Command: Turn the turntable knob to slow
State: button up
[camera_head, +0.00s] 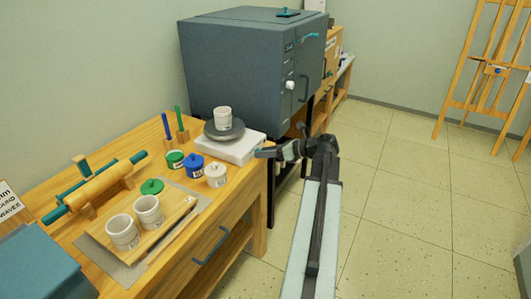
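The turntable has a dark grey round plate (211,133) on a white base (235,152), at the far right end of the wooden table. A white cup (222,117) stands on the plate. I cannot make out the turntable's knob or its setting. My gripper (259,153) is at the right side of the white base, close to its edge. I cannot tell if it touches the base. The fingers are small and seen from the side, so I cannot tell if they are open or shut.
Blue (194,164), green (174,158) and white (216,173) jars stand in front of the turntable. Two cups (149,211) sit on a board nearer me. A grey kiln (235,60) with a white dial (289,85) stands behind. Floor (400,180) at right is clear.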

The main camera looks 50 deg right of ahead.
jog(key=p+v, duration=0.3)
jog(key=v, duration=0.5)
